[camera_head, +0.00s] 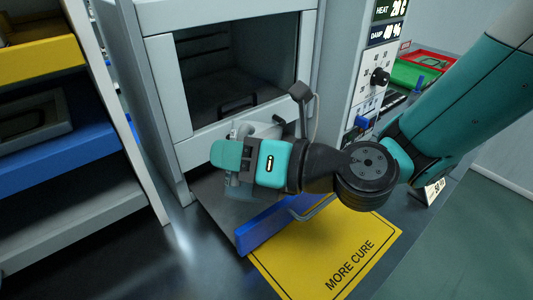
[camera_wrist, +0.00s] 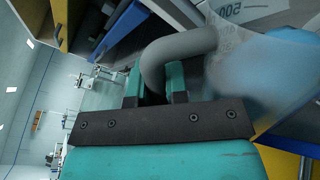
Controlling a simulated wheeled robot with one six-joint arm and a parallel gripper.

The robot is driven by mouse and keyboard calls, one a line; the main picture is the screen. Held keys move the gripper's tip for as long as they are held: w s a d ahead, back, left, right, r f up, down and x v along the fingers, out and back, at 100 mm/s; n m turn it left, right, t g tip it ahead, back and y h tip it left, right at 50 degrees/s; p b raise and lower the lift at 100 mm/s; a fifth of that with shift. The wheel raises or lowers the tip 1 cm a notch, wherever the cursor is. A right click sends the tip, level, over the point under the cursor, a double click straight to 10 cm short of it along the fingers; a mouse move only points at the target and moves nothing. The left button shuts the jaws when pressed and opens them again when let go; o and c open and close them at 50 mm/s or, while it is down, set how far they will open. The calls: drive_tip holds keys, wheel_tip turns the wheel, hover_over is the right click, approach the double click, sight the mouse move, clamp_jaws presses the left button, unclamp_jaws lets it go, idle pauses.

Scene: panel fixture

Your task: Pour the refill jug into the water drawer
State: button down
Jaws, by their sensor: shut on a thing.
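The refill jug (camera_wrist: 262,70) is clear, with a printed scale and a grey curved handle (camera_wrist: 178,48) in the wrist view. Bluish water shows in its right part. My gripper (camera_wrist: 157,92) is shut on the handle. In the head view my gripper (camera_head: 232,155) hides most of the jug, whose pale rim (camera_head: 265,129) shows behind it. The water drawer, with a blue front (camera_head: 262,226), is pulled out low on the cabinet, below and beside the jug. My arm covers part of it. I cannot tell how far the jug is tilted.
The grey cabinet (camera_head: 160,75) has an open dark chamber above the drawer. A yellow MORE CURE panel (camera_head: 335,262) lies in front of the drawer. A control panel with a black knob (camera_head: 380,76) stands right. A shelf with yellow and blue bins (camera_head: 55,150) stands left.

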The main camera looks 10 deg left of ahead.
drive_tip(key=shift+w+f+m, duration=0.1)
drive_tip(key=shift+w+m, duration=0.35)
drive_tip(key=shift+m, duration=0.15)
idle(0.8)
drive_tip(key=shift+w+d+r+m+g+p, duration=0.15)
drive_tip(key=shift+w+r+m+p, duration=0.3)
drive_tip(key=shift+p, duration=0.9)
drive_tip(key=shift+w+a+r+m+g+p, duration=0.2)
drive_tip(key=shift+r+p, duration=0.35)
drive_tip(key=shift+p, duration=0.8)
drive_tip(key=shift+f, duration=0.1)
idle(0.6)
